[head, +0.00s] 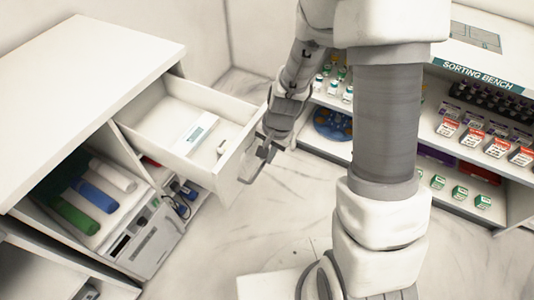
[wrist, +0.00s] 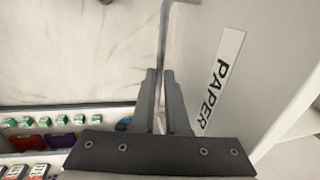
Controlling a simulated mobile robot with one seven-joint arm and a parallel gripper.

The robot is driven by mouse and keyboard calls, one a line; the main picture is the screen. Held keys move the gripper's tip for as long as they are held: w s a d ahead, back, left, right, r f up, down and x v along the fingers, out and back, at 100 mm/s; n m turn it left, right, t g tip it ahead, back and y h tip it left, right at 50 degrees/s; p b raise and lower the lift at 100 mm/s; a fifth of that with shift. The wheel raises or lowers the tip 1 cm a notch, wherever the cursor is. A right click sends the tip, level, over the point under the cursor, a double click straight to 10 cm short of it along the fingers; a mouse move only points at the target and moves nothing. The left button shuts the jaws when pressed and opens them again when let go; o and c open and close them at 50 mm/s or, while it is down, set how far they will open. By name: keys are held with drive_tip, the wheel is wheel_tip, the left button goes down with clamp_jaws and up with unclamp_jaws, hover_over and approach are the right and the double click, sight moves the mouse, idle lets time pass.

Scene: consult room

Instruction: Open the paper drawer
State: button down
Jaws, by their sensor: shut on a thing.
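The paper drawer (head: 228,178) is a white drawer pulled well out of the white cabinet, its inside showing from above in the head view. Its front carries a white label reading PAPER (wrist: 218,85) in the wrist view. My gripper (head: 264,151) is at the drawer's front, shut on the grey bar handle (wrist: 164,35). The two fingers (wrist: 160,76) lie on either side of the bar. In the drawer lie a white box with a teal stripe (head: 196,133) and a small pale item (head: 221,148).
The white cabinet (head: 85,60) has open shelves below with rolled green, blue and white items (head: 97,196) and a grey device (head: 150,240). A sorting bench (head: 484,74) with stocked shelves stands at right. Pale marble floor (head: 275,205) lies clear between them.

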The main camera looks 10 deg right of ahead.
drive_tip(key=c, duration=0.9)
unclamp_jaws()
drive_tip(key=shift+r, duration=0.1)
drive_tip(key=d+r+p, duration=0.1)
drive_tip(key=r, duration=0.4)
drive_tip(key=s+r+p, duration=0.1)
drive_tip(key=r+p, duration=0.1)
drive_tip(key=r, duration=0.4)
drive_tip(key=s+d+r+p, duration=0.1)
drive_tip(key=r+p, duration=0.1)
drive_tip(key=r, duration=0.4)
drive_tip(key=shift+d, duration=0.3)
drive_tip(key=s+d+r+n+t+p, duration=0.1)
drive_tip(key=s+r+n+p, duration=0.1)
drive_tip(key=s+r, duration=0.2)
drive_tip(key=s+d+r+n+t+h+p, duration=0.1)
drive_tip(key=s+r+n+p, duration=0.1)
drive_tip(key=r, duration=0.9)
drive_tip(key=s+d+r+n+t+p, duration=0.1)
drive_tip(key=s+r+n+t+p, duration=0.1)
drive_tip(key=s+r, duration=0.4)
drive_tip(key=shift+s+d+r+n+h+p, duration=0.2)
drive_tip(key=shift+r+n+p, duration=0.1)
drive_tip(key=shift+r+n, duration=0.15)
drive_tip(key=shift+s+d+r+n+h+p, duration=0.1)
drive_tip(key=shift+s+r+n+h+p, duration=0.1)
drive_tip(key=shift+r+n+p, duration=0.25)
